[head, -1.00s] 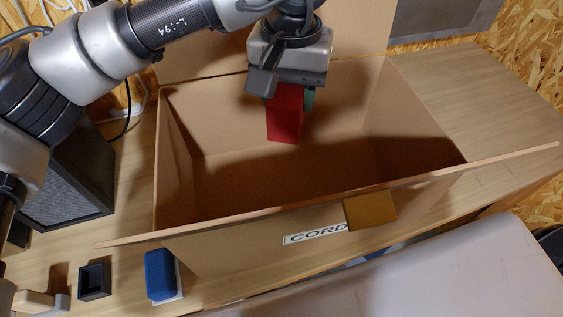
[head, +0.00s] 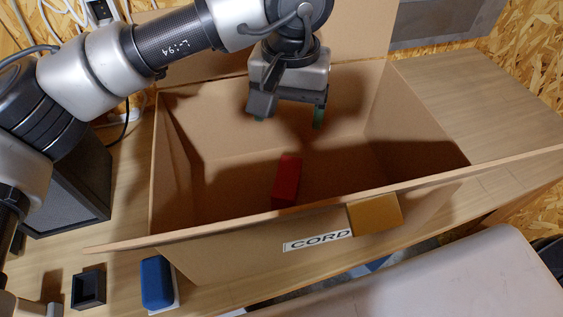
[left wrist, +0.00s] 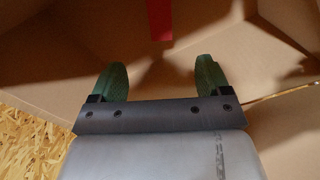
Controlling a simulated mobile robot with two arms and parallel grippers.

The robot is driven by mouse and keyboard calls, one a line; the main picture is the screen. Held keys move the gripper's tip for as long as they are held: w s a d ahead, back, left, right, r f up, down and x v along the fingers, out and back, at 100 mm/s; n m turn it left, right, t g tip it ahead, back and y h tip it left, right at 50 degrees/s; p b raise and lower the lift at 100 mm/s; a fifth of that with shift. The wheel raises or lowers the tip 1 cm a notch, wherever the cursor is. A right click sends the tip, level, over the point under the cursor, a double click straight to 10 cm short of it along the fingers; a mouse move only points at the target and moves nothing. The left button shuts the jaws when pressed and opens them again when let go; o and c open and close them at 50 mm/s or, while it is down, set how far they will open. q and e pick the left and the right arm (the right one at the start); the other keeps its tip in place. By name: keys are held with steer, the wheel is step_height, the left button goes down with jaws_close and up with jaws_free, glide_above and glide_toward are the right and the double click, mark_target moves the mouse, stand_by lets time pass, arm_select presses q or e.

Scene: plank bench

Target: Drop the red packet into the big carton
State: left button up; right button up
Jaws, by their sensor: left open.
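The red packet (head: 287,180) is inside the big carton (head: 182,236), near its front wall, and it is apart from my gripper. Its lower end is hidden by the carton's front rim. In the left wrist view the packet (left wrist: 159,18) shows at the top edge, beyond the fingertips. My left gripper (head: 290,118) hangs over the carton's back half, open and empty, with its green fingertips spread. The fingers show apart in the left wrist view (left wrist: 160,80) too. My right gripper is not in view.
The carton's flaps stand open, and its front carries a "CORD" label (head: 317,240) and a tan patch (head: 375,213). A blue block (head: 156,282) and a small black open box (head: 89,288) lie at front left. A dark speaker-like box (head: 75,180) stands left. Bench right of the carton is clear.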

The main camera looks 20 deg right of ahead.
arm_select(q)
step_height(320, 180, up, 11)
steer(key=b, duration=0.1)
steer(key=shift+b, duration=0.3)
steer(key=shift+f, duration=0.1)
